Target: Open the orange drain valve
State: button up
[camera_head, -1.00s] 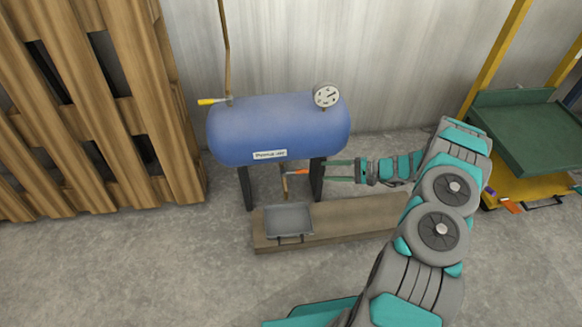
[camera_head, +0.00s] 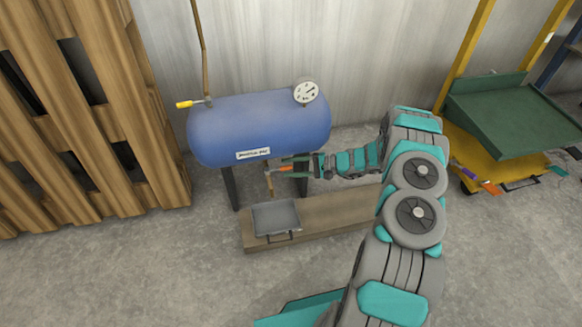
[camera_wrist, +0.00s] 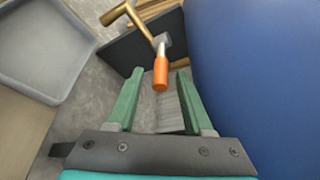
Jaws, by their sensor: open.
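The orange drain valve handle (camera_head: 285,169) sits under the blue tank (camera_head: 258,130), on a brass drain pipe (camera_head: 269,184). In the wrist view the orange handle (camera_wrist: 160,74) points toward my gripper, with the brass pipe (camera_wrist: 135,20) beyond it. My gripper (camera_head: 286,167) comes in from the right below the tank. Its two green fingers (camera_wrist: 157,85) are open, and the handle's near end lies between the fingertips with gaps on both sides. Whether either finger touches it cannot be told.
A grey tray (camera_head: 276,218) stands on a wooden plank (camera_head: 335,216) below the pipe. A yellow-handled valve (camera_head: 188,104) and a gauge (camera_head: 306,91) are on the tank. Dark legs (camera_head: 230,187) stand close by. Wooden pallets (camera_head: 90,110) are left, a green-topped cart (camera_head: 510,115) right.

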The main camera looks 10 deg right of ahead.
jog(key=shift+c, duration=0.2)
grip_shut()
dwell(1.1)
